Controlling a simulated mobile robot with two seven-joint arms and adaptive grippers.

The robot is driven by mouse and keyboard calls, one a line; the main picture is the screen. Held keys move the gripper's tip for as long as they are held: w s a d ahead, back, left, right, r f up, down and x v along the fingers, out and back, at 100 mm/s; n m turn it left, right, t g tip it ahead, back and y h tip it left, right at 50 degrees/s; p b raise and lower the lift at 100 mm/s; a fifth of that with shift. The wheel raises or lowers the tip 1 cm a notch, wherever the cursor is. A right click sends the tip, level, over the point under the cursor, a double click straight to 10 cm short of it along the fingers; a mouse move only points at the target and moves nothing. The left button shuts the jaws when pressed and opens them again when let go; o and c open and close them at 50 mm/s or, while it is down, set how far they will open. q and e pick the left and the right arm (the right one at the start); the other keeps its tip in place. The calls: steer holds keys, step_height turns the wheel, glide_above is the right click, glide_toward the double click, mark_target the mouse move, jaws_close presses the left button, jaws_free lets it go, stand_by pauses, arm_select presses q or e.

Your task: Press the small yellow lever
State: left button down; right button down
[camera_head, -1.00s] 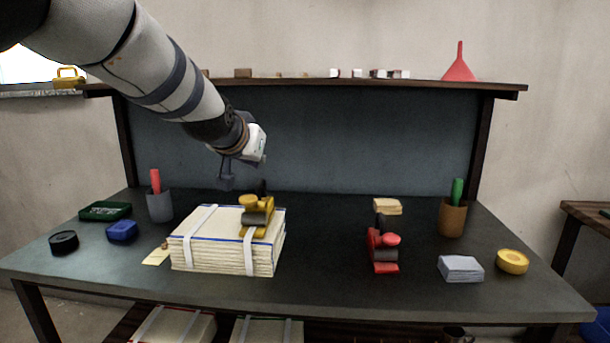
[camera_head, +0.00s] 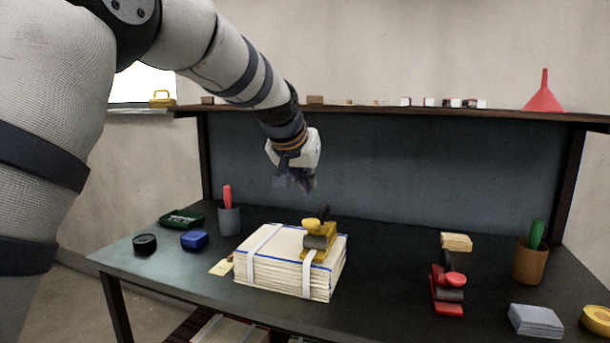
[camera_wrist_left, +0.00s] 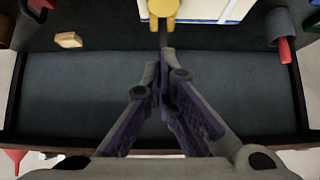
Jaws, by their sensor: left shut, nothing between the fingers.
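A small yellow tool (camera_head: 321,241) with a dark roller and a rounded yellow lever (camera_head: 310,224) sits on a strapped stack of paper (camera_head: 270,262) on the table. In the left wrist view the yellow lever (camera_wrist_left: 164,9) shows at the top edge, partly cut off, in front of the white stack (camera_wrist_left: 213,9). My left gripper (camera_head: 296,184) hangs above and slightly behind the tool, apart from it. In the left wrist view its fingers (camera_wrist_left: 163,72) meet, shut and empty, with the tips below the lever in the picture. My right gripper is not in view.
A red tool (camera_head: 447,290) stands to the right, with a wooden block (camera_head: 456,241) behind it. A grey cup (camera_head: 230,220) and a blue box (camera_head: 194,239) stand left. A brown cup (camera_head: 529,262) stands right. A shelf (camera_head: 400,112) runs along the back.

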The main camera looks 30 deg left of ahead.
mark_target(313, 222)
arm_select(q)
steer(key=x, duration=0.4)
steer(key=shift+f, duration=0.25)
step_height(313, 222, down, 2)
steer(key=shift+f, duration=0.75)
